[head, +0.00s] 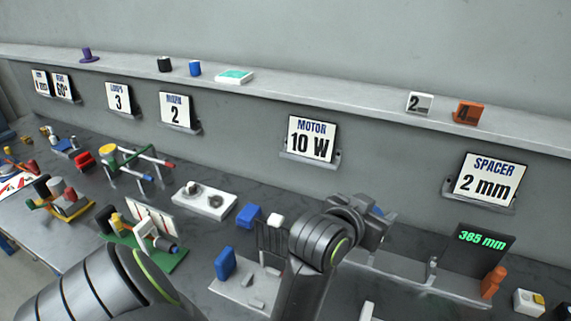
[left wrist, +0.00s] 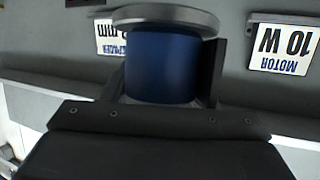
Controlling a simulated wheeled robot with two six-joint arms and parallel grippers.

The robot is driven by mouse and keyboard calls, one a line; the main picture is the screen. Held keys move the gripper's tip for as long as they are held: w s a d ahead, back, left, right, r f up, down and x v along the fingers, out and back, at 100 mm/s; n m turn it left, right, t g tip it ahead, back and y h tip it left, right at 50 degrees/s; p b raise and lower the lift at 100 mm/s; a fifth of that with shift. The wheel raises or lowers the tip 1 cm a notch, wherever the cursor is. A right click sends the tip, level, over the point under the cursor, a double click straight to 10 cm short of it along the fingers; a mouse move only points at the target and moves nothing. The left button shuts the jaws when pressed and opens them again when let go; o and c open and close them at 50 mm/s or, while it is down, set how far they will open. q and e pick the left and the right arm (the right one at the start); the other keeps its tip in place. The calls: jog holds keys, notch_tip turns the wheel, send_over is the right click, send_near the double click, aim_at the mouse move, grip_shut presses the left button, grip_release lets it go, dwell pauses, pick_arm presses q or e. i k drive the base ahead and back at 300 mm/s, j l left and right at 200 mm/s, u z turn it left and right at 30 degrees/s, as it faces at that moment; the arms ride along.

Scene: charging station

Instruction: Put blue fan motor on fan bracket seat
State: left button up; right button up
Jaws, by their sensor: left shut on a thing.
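My left gripper (head: 378,217) is raised over the bench, right of centre in the head view. It is shut on the blue fan motor (left wrist: 163,68), a blue cylinder with a grey disc at one end. In the left wrist view the motor sits between the two dark fingers. My right gripper is out of view.
A blue block (head: 225,263) stands on the pale plate. A white block with round parts (head: 204,200) lies farther left. A MOTOR 10 W sign (head: 311,138) hangs on the wall below the shelf.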

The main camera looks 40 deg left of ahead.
aim_at(266, 289)
jog(key=j+z, duration=0.2)
jog(key=z, duration=0.3)
jog(key=k+j+z, duration=0.15)
jog(key=z, duration=0.35)
jog(key=k+j+z, duration=0.3)
jog(key=k+j, duration=0.3)
jog(key=k+j+z, duration=0.3)
jog(key=k, duration=0.35)
jog(key=k+j, duration=0.25)
